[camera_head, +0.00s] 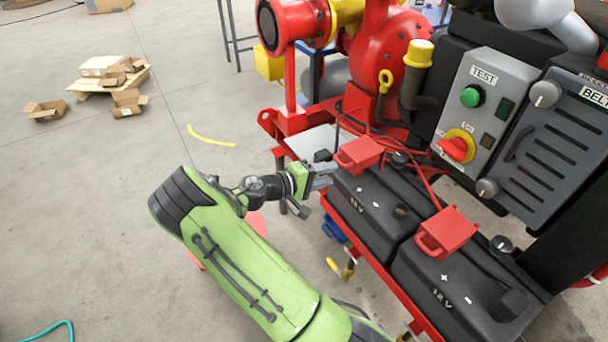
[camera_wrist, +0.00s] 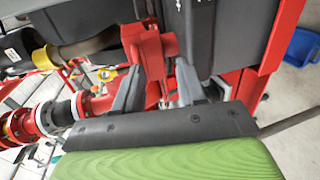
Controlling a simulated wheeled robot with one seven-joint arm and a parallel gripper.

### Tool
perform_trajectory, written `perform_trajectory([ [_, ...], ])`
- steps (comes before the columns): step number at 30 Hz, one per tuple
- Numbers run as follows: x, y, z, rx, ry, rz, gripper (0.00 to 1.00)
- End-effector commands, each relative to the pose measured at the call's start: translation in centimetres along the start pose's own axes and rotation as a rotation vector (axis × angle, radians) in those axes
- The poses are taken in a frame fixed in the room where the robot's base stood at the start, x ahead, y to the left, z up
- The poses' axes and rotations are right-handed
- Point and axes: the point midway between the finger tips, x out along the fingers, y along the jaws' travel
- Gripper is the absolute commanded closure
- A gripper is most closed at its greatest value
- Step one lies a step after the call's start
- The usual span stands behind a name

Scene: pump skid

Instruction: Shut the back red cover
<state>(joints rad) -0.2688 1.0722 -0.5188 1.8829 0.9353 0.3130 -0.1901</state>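The back red cover (camera_head: 360,153) sits on the farther black battery (camera_head: 372,200), among red cables. Its loop handle faces my arm; I cannot tell how far its lid is raised. A similar red cover (camera_head: 447,231) sits on the nearer battery (camera_head: 462,285). My gripper (camera_head: 330,170) is just left of the back cover at the battery's edge. In the wrist view, my gripper's two grey fingers (camera_wrist: 158,82) are apart, with a red part of the cover (camera_wrist: 150,45) just beyond and partly between them. Contact is unclear.
The grey control box (camera_head: 490,105) with green button and red switch stands behind the batteries. Red pump piping (camera_head: 400,45) rises at the back. A red frame rail (camera_head: 375,262) runs along the batteries' front. Open floor lies to the left, with boxes on a pallet (camera_head: 110,80) far off.

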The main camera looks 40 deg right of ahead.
Motion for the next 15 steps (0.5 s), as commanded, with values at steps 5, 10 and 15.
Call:
perform_trajectory([
  [5, -5.6, 0.4, -0.2, 0.0, 0.012, 0.005, 0.63],
  [10, -10.0, 0.5, -0.2, 0.005, 0.011, 0.01, 0.63],
  [15, -12.3, 0.5, -0.1, 0.007, 0.007, 0.013, 0.63],
])
